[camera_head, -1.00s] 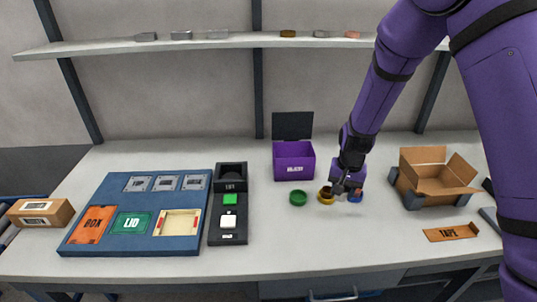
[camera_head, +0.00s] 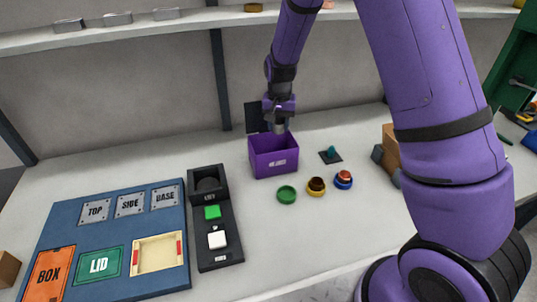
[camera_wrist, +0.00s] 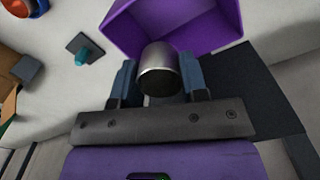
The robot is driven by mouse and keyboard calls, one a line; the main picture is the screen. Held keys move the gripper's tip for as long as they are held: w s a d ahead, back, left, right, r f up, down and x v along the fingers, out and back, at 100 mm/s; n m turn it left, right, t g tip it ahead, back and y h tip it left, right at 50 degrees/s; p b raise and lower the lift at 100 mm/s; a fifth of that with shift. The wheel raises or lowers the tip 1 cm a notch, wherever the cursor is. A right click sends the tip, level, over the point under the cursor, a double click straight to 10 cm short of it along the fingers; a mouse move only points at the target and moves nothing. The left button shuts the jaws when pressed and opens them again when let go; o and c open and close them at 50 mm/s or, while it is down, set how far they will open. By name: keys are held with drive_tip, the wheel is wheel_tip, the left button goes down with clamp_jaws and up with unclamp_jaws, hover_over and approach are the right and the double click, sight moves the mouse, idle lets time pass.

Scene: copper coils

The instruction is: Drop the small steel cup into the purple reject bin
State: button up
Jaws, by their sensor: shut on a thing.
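The small steel cup (camera_wrist: 159,72) is held between the two fingers of my gripper (camera_wrist: 159,85) in the wrist view. It is a short grey metal cylinder with a dark end facing the camera. In the head view my gripper (camera_head: 279,127) is above the bin's opening, and the cup is hardly visible there.
Green (camera_head: 287,194), yellow (camera_head: 316,186) and blue (camera_head: 343,179) round holders stand right of the bin. A teal knob on a dark plate (camera_head: 330,155) is behind them. A dark button box (camera_head: 213,216) and a blue tray (camera_head: 66,237) are to the left.

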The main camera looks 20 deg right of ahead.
sight(278, 134)
drive_tip(key=shift+f, duration=2.35)
drive_tip(key=o, duration=1)
drive_tip(key=shift+r, duration=0.1)
wheel_tip(278, 134, up, 11)
drive_tip(key=shift+f, duration=0.15)
drive_tip(key=shift+d, duration=0.1)
